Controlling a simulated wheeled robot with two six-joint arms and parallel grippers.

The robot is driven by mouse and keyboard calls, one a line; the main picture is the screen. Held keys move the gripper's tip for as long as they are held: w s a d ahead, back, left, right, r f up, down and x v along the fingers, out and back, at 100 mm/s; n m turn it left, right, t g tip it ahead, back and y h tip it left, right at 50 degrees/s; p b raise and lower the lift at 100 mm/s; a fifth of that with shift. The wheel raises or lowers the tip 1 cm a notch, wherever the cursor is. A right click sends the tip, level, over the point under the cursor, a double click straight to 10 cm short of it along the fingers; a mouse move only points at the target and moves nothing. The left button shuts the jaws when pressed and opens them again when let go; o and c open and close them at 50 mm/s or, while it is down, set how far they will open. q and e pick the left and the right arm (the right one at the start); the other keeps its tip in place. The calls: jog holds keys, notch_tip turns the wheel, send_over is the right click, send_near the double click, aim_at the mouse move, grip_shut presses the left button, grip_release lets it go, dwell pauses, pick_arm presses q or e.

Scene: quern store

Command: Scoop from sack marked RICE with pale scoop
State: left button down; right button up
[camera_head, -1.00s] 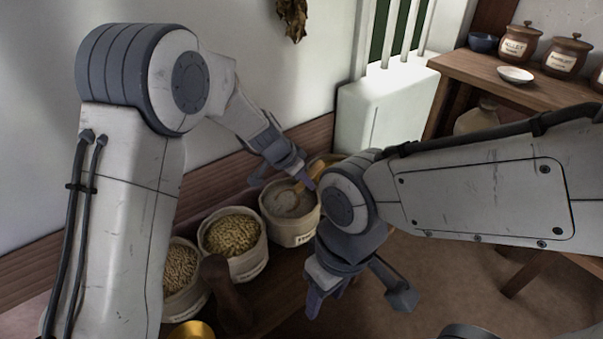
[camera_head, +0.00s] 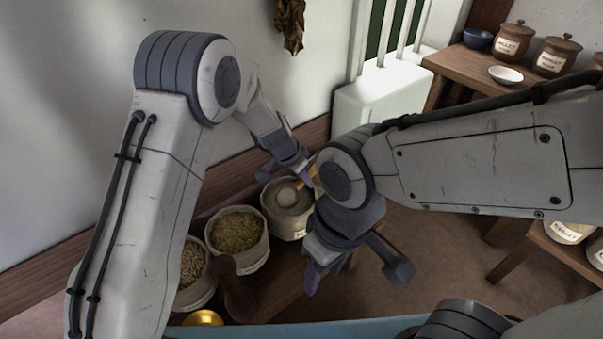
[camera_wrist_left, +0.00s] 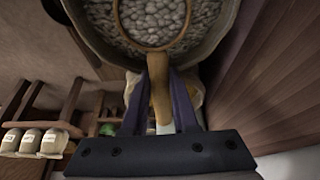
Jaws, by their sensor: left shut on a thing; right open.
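The pale scoop (camera_head: 287,197) has its bowl inside the third sack (camera_head: 289,225) of the row, among pale grains. The sack's label is too small to read. My left gripper (camera_head: 306,177) is shut on the scoop's handle, above the sack's far right rim. In the left wrist view the handle (camera_wrist_left: 159,95) sits between the fingers, and the scoop's round rim (camera_wrist_left: 150,46) encloses pale grains, with more around it. My right gripper (camera_head: 352,272) is open and empty, in front of the sacks and lower right of the scoop.
A sack of yellowish grain (camera_head: 237,232) and a sack of brown grain (camera_head: 192,262) stand to the left. A dark brown object (camera_head: 237,290) and a brass bowl (camera_head: 203,318) are in front. A wooden shelf (camera_head: 462,75) with jars is at upper right.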

pick_arm(q)
jog(key=shift+w+d+r+g+y+p, duration=0.25)
jog(key=shift+d+g+y+p, duration=0.2)
jog(key=shift+p, duration=5.2)
jog(key=y+p, duration=0.1)
jog(key=p, duration=0.4)
jog(key=shift+w+d+g+p, duration=0.1)
jog(key=shift+d+g+p, duration=0.05)
jog(key=shift+g+p, duration=0.2)
jog(key=shift+w+d+f+y+b, duration=0.1)
jog(key=shift+d+f+y+b, duration=0.05)
jog(key=shift+f+y+b, duration=0.3)
jog(key=shift+r+g, duration=0.3)
jog(key=shift+r, duration=0.3)
jog(key=shift+g+y, duration=0.3)
jog(key=shift+y, duration=0.1)
jog(key=shift+r+p, duration=1.25)
jog(key=shift+r, duration=1.15)
